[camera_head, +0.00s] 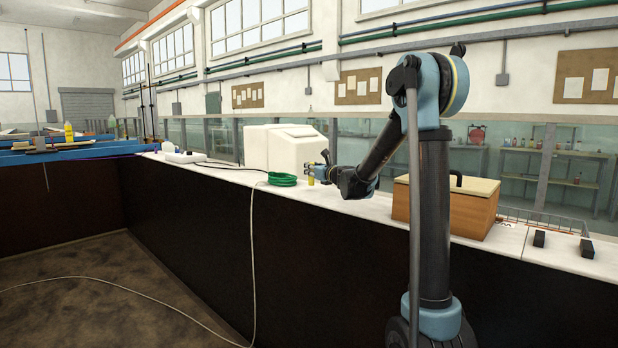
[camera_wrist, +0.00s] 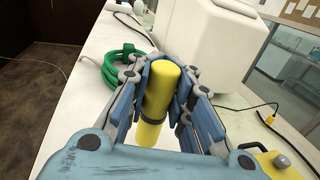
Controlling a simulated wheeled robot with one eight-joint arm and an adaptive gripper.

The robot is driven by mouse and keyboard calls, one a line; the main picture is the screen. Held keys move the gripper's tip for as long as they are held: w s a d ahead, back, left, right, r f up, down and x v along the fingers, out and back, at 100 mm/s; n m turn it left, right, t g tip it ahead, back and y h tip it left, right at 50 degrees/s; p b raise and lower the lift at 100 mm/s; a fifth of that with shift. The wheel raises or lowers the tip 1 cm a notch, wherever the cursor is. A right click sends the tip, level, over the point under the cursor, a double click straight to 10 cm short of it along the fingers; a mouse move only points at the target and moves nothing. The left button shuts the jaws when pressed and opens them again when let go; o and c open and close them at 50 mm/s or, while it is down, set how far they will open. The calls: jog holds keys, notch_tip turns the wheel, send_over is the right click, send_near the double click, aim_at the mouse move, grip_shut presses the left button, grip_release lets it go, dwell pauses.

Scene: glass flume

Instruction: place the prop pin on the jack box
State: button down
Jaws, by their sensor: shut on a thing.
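The prop pin, a yellow cylinder with a dark band low down (camera_wrist: 161,90), stands between the fingers of my gripper (camera_wrist: 165,75) in the wrist view. My gripper is shut on it from both sides. In the head view my gripper (camera_head: 317,172) is low over the white countertop, and a bit of the yellow pin (camera_head: 311,181) shows below the fingers, roughly upright. I cannot tell whether its base touches the counter.
A green coiled hose (camera_head: 282,179) lies just left of my gripper. A white bulky case (camera_head: 285,147) stands behind it. A wooden box with a pale lid (camera_head: 440,212) is to the right. A black cable with a yellow plug (camera_wrist: 268,116) lies on the counter.

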jog(key=shift+f, duration=1.1)
jog(key=c, duration=1.4)
grip_release()
jog(key=shift+c, duration=0.2)
jog(key=shift+s+d, duration=0.1)
